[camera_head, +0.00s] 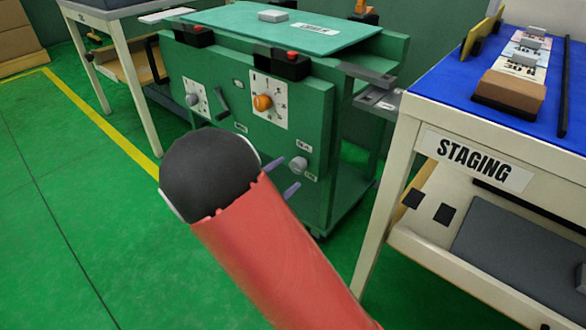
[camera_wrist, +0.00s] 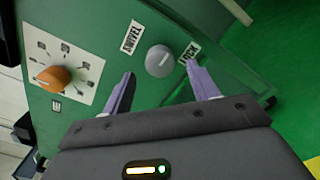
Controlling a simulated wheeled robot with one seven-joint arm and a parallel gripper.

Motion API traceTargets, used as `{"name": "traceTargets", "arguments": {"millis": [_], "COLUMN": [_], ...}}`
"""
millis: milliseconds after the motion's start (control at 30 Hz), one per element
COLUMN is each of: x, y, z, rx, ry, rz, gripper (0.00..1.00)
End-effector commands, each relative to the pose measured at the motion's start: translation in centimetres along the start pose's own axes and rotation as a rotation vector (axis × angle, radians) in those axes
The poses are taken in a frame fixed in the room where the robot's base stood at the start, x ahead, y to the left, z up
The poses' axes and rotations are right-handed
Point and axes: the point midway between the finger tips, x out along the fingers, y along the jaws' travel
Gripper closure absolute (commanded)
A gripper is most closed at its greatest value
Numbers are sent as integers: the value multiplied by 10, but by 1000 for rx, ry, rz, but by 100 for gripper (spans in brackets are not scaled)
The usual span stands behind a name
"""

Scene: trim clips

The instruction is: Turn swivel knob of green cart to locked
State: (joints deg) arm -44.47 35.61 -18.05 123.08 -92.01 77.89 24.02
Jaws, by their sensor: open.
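The green cart (camera_head: 215,60) stands ahead of me. Its grey swivel knob (camera_head: 297,164) is low on the right of the front panel, between two small labels. In the wrist view the knob (camera_wrist: 158,60) lies between a SWIVEL label (camera_wrist: 131,37) and a LOCK label (camera_wrist: 190,52). A pale mark shows on the knob's face, but its exact pointing is hard to tell. My gripper (camera_head: 282,177) is open in front of the panel. In the wrist view its purple fingers (camera_wrist: 160,68) lie to either side of the knob; I cannot see contact.
An orange knob (camera_head: 262,102) on a white dial plate and another grey knob (camera_head: 193,99) sit higher on the panel. A black lever is between them. The blue-topped STAGING table (camera_head: 405,150) stands close on the right. A white-framed table (camera_head: 117,45) stands at left. Green floor is clear at left.

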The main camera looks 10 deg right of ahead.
Motion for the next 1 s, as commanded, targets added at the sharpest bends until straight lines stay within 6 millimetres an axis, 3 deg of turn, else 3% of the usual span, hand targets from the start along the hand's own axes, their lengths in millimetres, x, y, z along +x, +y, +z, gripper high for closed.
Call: {"name": "traceTargets", "arguments": {"millis": [233, 767, 867, 1000], "x": [-28, -30, -23, -7], "y": [0, 0, -2, -17], "z": [0, 2, 18, 71], "rx": [-1, 2, 26, 127], "ry": [0, -1, -11, -29], "rz": [0, -6, -67, -299], "gripper": [41, 41, 41, 41]}}
